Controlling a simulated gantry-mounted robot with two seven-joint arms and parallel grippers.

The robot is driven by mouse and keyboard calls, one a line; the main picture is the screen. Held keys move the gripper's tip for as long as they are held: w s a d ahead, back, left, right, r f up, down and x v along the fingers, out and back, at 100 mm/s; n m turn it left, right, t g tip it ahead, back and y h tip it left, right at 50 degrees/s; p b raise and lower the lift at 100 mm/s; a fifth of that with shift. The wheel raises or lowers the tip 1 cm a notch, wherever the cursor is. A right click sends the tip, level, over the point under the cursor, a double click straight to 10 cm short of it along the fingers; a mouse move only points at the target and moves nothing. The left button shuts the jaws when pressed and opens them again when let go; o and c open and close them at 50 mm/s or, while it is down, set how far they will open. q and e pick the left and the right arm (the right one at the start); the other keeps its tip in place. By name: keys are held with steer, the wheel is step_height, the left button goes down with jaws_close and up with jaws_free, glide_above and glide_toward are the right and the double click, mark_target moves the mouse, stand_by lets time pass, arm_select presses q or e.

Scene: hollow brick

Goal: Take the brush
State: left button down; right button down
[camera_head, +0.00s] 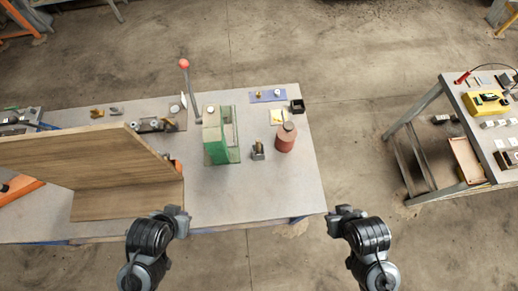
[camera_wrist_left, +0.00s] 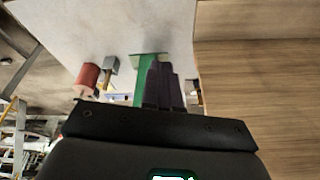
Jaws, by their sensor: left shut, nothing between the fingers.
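I cannot pick out a brush for certain in either view. A small upright item with a brownish top (camera_head: 258,150) stands on the grey table (camera_head: 210,185) between the green press (camera_head: 218,140) and a red cylinder (camera_head: 285,137); it is too small to identify. My left gripper (camera_wrist_left: 165,84) is shut and empty in the left wrist view. There its fingers overlap the view of the green press (camera_wrist_left: 146,70), with the red cylinder (camera_wrist_left: 87,77) to the left. My right arm's end (camera_head: 345,213) shows past the table's front right corner; its fingers are not clear.
A wooden board structure (camera_head: 80,160) covers the table's left part and fills the right of the left wrist view (camera_wrist_left: 255,80). A lever with a red ball (camera_head: 184,64) rises behind. A second table (camera_head: 475,130) with a yellow case (camera_head: 488,103) stands right, across open floor.

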arm_select(q)
steer(key=shift+s, duration=0.1)
steer(key=c, duration=0.9)
jaws_free()
steer(key=shift+d, duration=0.2)
steer(key=shift+f, duration=0.1)
